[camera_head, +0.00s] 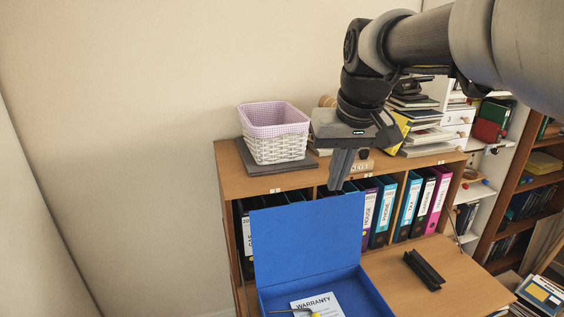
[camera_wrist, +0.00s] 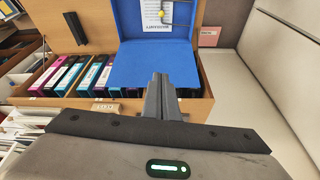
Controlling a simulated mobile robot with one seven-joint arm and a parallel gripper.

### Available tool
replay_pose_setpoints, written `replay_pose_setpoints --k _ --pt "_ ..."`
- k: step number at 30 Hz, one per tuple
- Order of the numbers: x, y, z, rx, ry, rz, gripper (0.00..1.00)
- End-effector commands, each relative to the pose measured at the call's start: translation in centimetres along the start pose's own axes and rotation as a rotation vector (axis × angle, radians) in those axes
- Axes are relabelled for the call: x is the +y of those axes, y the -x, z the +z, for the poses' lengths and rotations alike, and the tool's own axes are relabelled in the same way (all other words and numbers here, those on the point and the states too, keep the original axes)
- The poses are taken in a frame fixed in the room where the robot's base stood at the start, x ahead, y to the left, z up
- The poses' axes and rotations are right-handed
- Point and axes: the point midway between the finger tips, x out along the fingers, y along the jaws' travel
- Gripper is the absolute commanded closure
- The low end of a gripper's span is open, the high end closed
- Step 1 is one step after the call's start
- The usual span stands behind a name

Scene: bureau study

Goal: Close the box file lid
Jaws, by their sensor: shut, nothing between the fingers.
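The blue box file (camera_head: 372,292) sits on the wooden desk surface with its lid (camera_head: 306,240) standing open, raised at the back. A warranty paper (camera_head: 322,302) and a yellow-handled tool (camera_head: 314,314) lie inside it. In the wrist view the lid (camera_wrist: 153,62) is just beyond my fingers, with the box interior (camera_wrist: 180,12) above it. My gripper (camera_head: 338,186) is shut and empty, pointing down above and behind the lid's top edge, near the shelf front. In the wrist view the fingertips (camera_wrist: 158,80) overlap the lid; I cannot tell whether they touch it.
A white woven basket (camera_head: 275,135) stands on the shelf top (camera_head: 230,172). Several binders (camera_head: 408,205) fill the shelf behind the box. A black object (camera_head: 424,270) lies on the desk right of the box. Stacked books (camera_head: 420,125) stand right of my gripper.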

Motion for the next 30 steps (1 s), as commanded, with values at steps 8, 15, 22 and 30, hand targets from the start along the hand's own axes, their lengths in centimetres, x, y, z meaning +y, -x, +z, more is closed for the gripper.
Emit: replay_pose_setpoints --k 8,15,22,30 --pt "-2.6 -8.3 -11.7 -0.106 0.097 -0.017 1.0" --pt "-4.4 -13.4 -15.2 -0.149 0.152 -0.018 1.0" --pt "-4.7 -15.6 -15.3 -0.156 0.159 -0.019 1.0" --pt "-4.7 -20.5 -14.5 -0.157 0.158 -0.019 1.0"
